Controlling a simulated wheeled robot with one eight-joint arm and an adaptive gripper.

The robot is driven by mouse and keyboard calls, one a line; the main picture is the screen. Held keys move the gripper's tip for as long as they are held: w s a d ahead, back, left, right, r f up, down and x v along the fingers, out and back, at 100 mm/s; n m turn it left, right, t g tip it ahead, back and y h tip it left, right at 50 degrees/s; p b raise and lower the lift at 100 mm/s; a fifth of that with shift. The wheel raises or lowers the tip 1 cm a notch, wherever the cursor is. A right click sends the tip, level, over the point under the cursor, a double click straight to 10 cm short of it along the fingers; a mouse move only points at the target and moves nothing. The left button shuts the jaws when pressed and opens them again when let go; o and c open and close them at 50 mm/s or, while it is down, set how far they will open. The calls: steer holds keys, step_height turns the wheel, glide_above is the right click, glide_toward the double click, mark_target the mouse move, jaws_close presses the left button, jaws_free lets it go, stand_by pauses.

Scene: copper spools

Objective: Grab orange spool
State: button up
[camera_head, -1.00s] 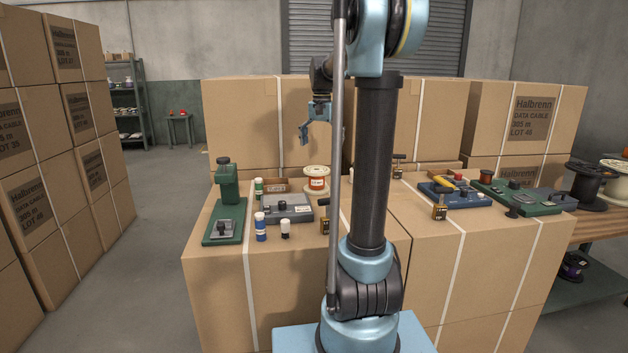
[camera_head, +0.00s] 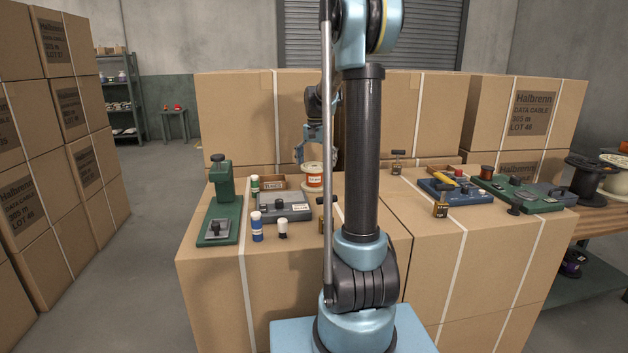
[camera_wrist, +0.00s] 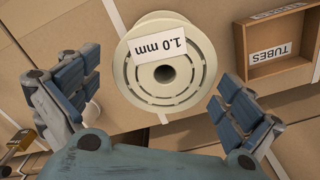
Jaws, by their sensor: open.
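The orange spool (camera_head: 313,176) stands upright on the left cardboard box, its orange winding between pale flanges. In the wrist view I look down on the pale top flange of the spool (camera_wrist: 189,81), with a "1.0 mm" label and a dark centre hole. My gripper (camera_wrist: 157,76) is open and empty, one blue-padded finger to each side of the flange in the picture. In the head view my gripper (camera_head: 303,152) hangs just above and left of the spool, close to it. The wrist view hides the winding under the flange.
A brown tray marked TUBES (camera_wrist: 243,48) lies near the right finger. A grey device (camera_head: 284,206), small bottles (camera_head: 257,227) and a green press (camera_head: 220,205) share the box top. Tall boxes (camera_head: 236,117) stand behind.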

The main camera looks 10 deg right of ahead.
mark_target(314, 179)
steer(key=shift+s+a+f, duration=0.1)
steer(key=shift+a+f, duration=0.05)
steer(key=shift+f, duration=1.45)
steer(key=shift+a+f, duration=0.15)
steer(key=shift+f, duration=1.4)
steer(key=c, duration=1.3)
